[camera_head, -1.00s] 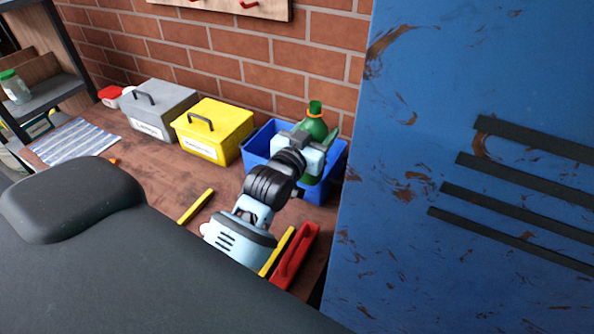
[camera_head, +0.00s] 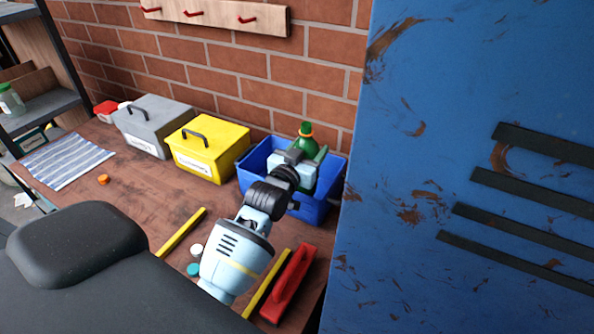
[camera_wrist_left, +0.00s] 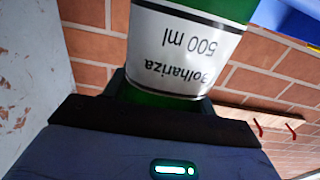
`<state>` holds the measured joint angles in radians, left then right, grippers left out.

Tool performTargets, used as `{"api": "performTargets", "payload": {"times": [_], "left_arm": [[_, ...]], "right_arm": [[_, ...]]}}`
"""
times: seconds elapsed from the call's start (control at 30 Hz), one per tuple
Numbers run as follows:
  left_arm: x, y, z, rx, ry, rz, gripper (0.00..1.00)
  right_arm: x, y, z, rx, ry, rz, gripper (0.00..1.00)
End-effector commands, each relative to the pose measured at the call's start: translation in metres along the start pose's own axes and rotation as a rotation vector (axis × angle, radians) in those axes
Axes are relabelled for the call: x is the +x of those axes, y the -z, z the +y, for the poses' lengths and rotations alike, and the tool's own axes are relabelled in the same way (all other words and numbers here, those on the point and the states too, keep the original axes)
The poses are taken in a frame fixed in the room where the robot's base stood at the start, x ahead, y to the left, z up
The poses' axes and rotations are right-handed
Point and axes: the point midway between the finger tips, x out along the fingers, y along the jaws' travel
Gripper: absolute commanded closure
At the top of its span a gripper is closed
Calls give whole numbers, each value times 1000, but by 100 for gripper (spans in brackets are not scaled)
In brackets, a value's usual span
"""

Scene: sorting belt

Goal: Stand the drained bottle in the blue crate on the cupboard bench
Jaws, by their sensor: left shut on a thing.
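The green bottle (camera_head: 306,134) with an orange neck ring stands roughly upright over or within the blue crate (camera_head: 324,212) on the bench. My left gripper (camera_head: 299,167) is shut on the bottle's body. In the left wrist view the bottle (camera_wrist_left: 185,45) shows its white label, "Bolhariza 500 ml", upside down between the jaws. The bottle's base is hidden behind the gripper and crate wall, so I cannot tell whether it touches the crate floor. My right gripper is not in view.
A yellow box (camera_head: 208,152) and a grey box (camera_head: 152,125) stand left of the crate. A tall blue panel (camera_head: 400,250) rises close on its right, and a brick wall behind. A red tool (camera_head: 290,284) and yellow bars lie in front.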

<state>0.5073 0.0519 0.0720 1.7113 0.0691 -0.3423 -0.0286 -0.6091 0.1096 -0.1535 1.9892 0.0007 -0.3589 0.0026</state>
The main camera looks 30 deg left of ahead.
Motion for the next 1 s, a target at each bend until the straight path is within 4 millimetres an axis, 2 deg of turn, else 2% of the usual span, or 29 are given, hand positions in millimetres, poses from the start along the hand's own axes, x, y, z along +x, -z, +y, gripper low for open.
{"api": "performTargets", "payload": {"times": [0.03,0.1,0.27,0.5,0.6,1.0], "left_arm": [[0,-8,0,0,0,-3,87],[0,-11,0,0,-1,-1,87],[0,-12,0,0,-1,1,87],[0,-43,0,0,-1,-4,87],[0,-49,0,0,-1,-2,87],[0,-53,0,0,0,0,87]], "right_arm": [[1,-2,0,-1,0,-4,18],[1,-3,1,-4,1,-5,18],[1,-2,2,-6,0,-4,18],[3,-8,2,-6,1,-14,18],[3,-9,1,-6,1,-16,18],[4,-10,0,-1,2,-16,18]]}}
